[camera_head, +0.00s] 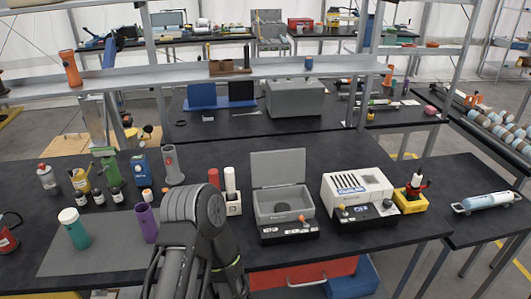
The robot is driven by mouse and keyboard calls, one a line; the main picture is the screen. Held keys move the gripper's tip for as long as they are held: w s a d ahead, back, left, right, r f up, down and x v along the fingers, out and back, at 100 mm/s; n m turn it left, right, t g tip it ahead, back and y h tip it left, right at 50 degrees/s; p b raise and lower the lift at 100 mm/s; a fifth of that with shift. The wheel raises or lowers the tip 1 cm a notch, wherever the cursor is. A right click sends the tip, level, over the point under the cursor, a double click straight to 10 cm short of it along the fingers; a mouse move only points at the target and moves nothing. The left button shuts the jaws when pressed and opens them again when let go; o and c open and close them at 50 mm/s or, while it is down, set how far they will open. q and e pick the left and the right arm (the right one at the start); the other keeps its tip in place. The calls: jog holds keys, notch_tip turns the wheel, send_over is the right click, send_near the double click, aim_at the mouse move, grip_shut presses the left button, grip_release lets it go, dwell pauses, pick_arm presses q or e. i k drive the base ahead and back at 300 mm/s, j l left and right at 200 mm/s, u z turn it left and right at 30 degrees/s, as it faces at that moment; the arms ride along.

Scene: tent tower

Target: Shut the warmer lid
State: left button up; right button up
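The warmer (283,226) appears to be the grey box on the dark workbench, right of the picture's middle. Its flat grey lid (278,167) stands open and nearly upright at the back edge. A darker round shape shows inside the open box. The front strip has small controls, and a small orange-brown knob shows near the front right corner. A dark grey link of one of my arms rises from the bottom edge left of the warmer, apart from it. I cannot make out either gripper's fingertips.
A white machine (357,186) stands close to the warmer's right. A white-and-red candle-like pair in a holder (233,208) stands close to its left. Bottles and a purple cylinder (147,222) stand further left. A grey case (295,98) sits on the bench behind.

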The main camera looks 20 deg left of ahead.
aim_at(274, 168)
jog(key=l+u, duration=0.1)
jog(key=u, duration=0.35)
jog(key=i+l+u, duration=0.1)
jog(key=u, duration=0.35)
jog(key=l+u, duration=0.25)
jog(key=u, duration=0.2)
jog(key=l+u, duration=0.15)
jog(key=u, duration=0.25)
jog(key=l+u, duration=0.15)
jog(key=u, duration=0.3)
jog(key=k+l+u, duration=0.2)
jog(key=l, duration=0.3)
jog(key=k+l+u, duration=0.25)
jog(key=l, duration=0.25)
jog(key=k+l+u, duration=0.2)
jog(key=l, duration=0.25)
jog(key=k+l+u, duration=0.2)
jog(key=l, duration=0.2)
jog(key=k+l, duration=0.15)
jog(key=l, duration=0.15)
jog(key=k+l, duration=0.15)
jog(key=l, duration=0.1)
